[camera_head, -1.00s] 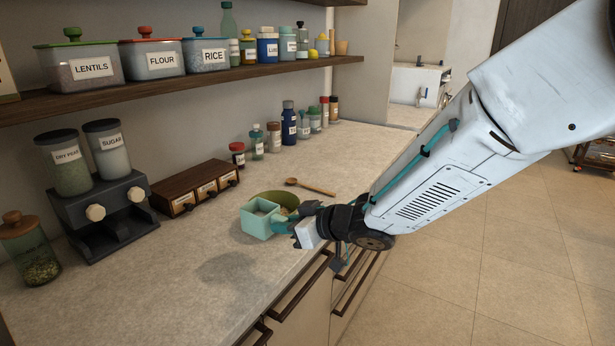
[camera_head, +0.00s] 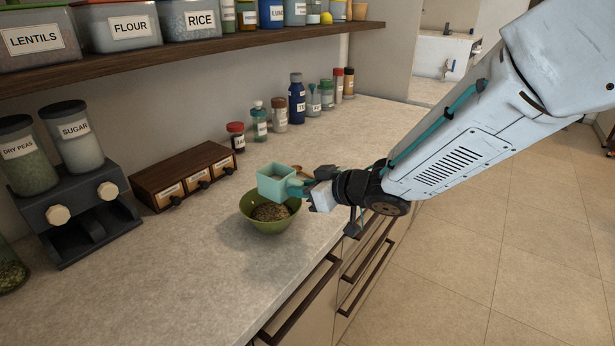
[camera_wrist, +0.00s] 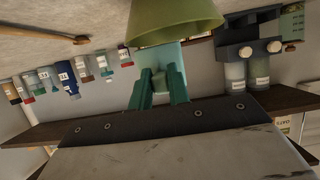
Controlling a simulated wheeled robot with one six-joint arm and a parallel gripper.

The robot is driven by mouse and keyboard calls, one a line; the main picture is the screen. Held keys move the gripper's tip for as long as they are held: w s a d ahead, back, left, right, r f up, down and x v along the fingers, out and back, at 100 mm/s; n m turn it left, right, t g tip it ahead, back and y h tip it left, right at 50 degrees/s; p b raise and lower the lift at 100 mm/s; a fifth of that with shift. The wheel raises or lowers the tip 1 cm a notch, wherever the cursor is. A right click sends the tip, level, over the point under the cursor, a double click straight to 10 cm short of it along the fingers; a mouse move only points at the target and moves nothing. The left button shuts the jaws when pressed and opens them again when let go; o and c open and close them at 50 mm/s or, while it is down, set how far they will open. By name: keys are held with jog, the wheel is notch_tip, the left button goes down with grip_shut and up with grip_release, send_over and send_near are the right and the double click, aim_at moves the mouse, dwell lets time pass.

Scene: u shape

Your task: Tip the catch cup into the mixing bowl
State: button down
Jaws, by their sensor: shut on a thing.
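The catch cup (camera_head: 270,187) is a square, pale teal cup. My gripper (camera_head: 304,187) is shut on its handle at the right. The cup is raised over the back part of the mixing bowl (camera_head: 254,218) and looks close to upright, its opening facing up. Something brownish shows inside it, too small to make out.
A wooden drawer box (camera_head: 183,175) and a dark dispenser (camera_head: 85,215) stand left of the bowl. Several small jars (camera_head: 297,98) line the wall behind. A wooden spoon (camera_wrist: 50,35) lies on the counter. The counter front (camera_head: 225,290) is clear. A shelf (camera_head: 200,48) runs above.

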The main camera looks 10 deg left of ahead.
jog(key=shift+w, duration=0.4)
jog(key=n+t, duration=0.2)
jog(key=n, duration=0.1)
jog(key=r+n+t+h, duration=0.1)
jog(key=n, duration=0.1)
jog(key=shift+w+d, duration=0.25)
jog(key=shift+t, duration=0.3)
jog(key=shift+s+n+t, duration=0.1)
jog(key=shift+n+t, duration=0.4)
jog(key=shift+n, duration=0.6)
